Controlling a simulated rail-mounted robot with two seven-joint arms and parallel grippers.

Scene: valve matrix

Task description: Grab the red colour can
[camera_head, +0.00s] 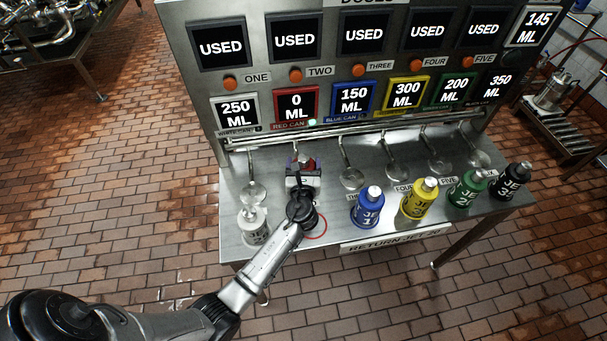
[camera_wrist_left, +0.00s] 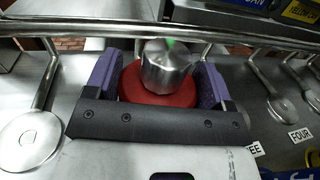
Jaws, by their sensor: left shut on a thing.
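The red can (camera_wrist_left: 160,88), with a silver cap on top, sits between the purple fingers of my left gripper (camera_wrist_left: 158,78) in the left wrist view. The gripper is shut on it. In the head view my left gripper (camera_head: 303,168) is at the second station, under the display reading 0 ML with the RED CAN label (camera_head: 290,124). There the red can shows only as a small red patch, and my gripper and wrist hide most of it. My right gripper is in neither view.
A white can (camera_head: 252,226) stands left of my arm. Blue (camera_head: 368,207), yellow (camera_head: 419,198), green (camera_head: 467,189) and black (camera_head: 511,181) cans stand to the right. A horizontal rail and several curved spouts lie behind. A red ring (camera_head: 318,228) marks the steel table's front.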

